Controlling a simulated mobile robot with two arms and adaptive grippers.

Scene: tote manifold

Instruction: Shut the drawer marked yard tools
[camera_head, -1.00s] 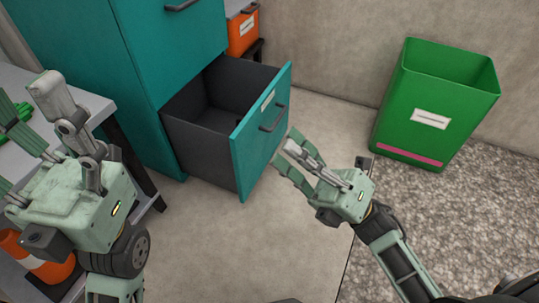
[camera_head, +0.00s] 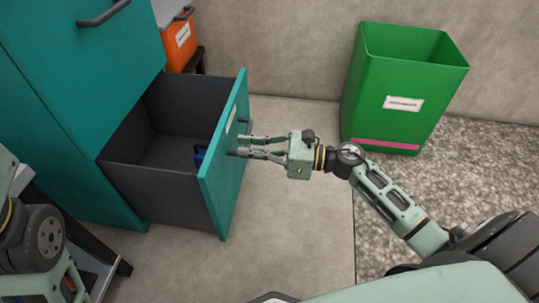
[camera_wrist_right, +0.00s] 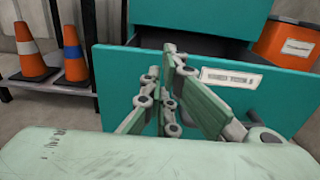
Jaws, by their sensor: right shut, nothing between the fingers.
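A teal drawer (camera_head: 224,170) at the bottom of the teal cabinet (camera_head: 70,110) is pulled far out, with its dark grey inside showing. Its front has a white label (camera_wrist_right: 231,78), too blurred to read, and a dark handle (camera_head: 243,121). A small blue thing (camera_head: 199,156) lies inside, partly hidden by the front. My right gripper (camera_head: 242,146) is shut and empty, its fingertips at the outer face of the drawer front by the handle. It also shows in the right wrist view (camera_wrist_right: 170,70). I cannot tell whether it touches. My left gripper's fingers are out of view.
An orange bin (camera_head: 176,42) stands on a dark rack behind the cabinet. A green bin (camera_head: 400,85) stands by the back wall. The floor right of the drawer is clear. Orange cones (camera_wrist_right: 75,55) stand on a shelf at left in the wrist view.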

